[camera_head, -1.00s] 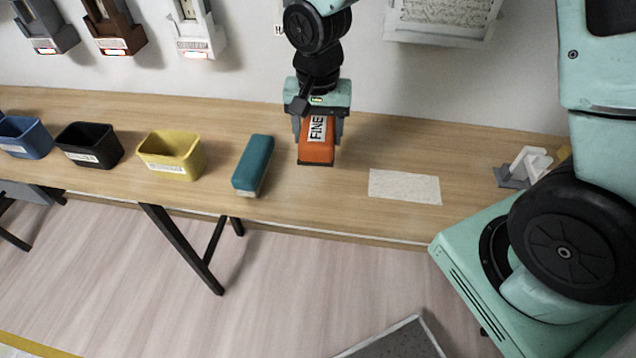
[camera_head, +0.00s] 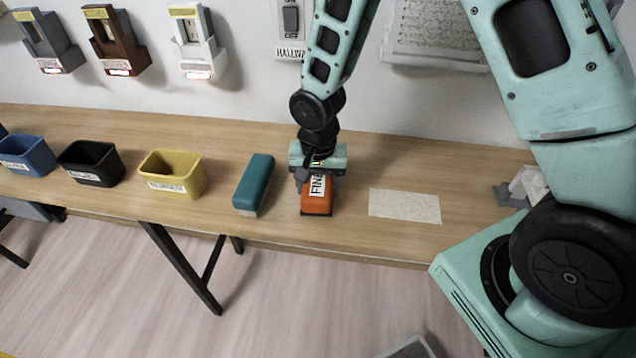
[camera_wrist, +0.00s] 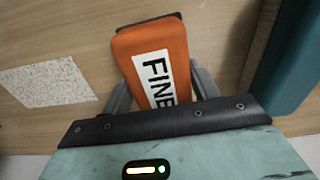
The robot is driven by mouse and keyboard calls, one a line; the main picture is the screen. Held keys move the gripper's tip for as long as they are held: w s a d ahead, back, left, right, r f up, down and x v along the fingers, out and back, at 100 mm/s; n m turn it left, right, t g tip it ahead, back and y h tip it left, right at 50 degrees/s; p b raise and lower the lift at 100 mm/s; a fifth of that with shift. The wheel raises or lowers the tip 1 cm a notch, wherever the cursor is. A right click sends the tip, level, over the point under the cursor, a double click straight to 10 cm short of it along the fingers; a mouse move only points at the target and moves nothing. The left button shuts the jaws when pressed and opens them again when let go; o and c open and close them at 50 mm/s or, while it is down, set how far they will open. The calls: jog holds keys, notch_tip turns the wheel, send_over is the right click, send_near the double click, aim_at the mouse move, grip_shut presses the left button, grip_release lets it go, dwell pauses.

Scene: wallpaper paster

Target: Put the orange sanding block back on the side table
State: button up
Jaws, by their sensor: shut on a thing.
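The orange sanding block (camera_head: 318,203), with a white "FINE" label, is at the long wooden table (camera_head: 350,235), between a teal block and a pale textured sheet. It seems to be resting on the tabletop, though its underside is hidden. My gripper (camera_head: 317,188) is above it, pointing down, with its fingers shut on the block's sides. In the wrist view the block (camera_wrist: 155,60) sits between the two grey fingers.
The teal block (camera_head: 254,183) lies close on the left. The textured sheet (camera_head: 404,206) lies flat on the right. A yellow bin (camera_head: 172,178), black bin (camera_head: 92,166) and blue bin (camera_head: 27,156) stand further left. Wall switches hang behind.

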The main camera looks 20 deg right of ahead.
aim_at(319, 182)
jog(key=shift+f+b, duration=0.35)
jog(key=shift+f, duration=0.1)
jog(key=o, duration=1)
jog(key=shift+r, duration=0.1)
notch_tip(319, 182, up, 16)
jog(key=r, duration=0.1)
jog(key=s+a+r+n, duration=0.1)
jog(key=s+a+n, duration=0.2)
jog(key=s+n, duration=0.3)
jog(key=s+a+r+n+p, duration=0.1)
jog(key=s+n, duration=0.6)
jog(key=s, duration=0.7)
jog(key=shift+s+a+r+y, duration=0.3)
jog(key=shift+a+r, duration=0.45)
jog(key=shift+a, duration=0.5)
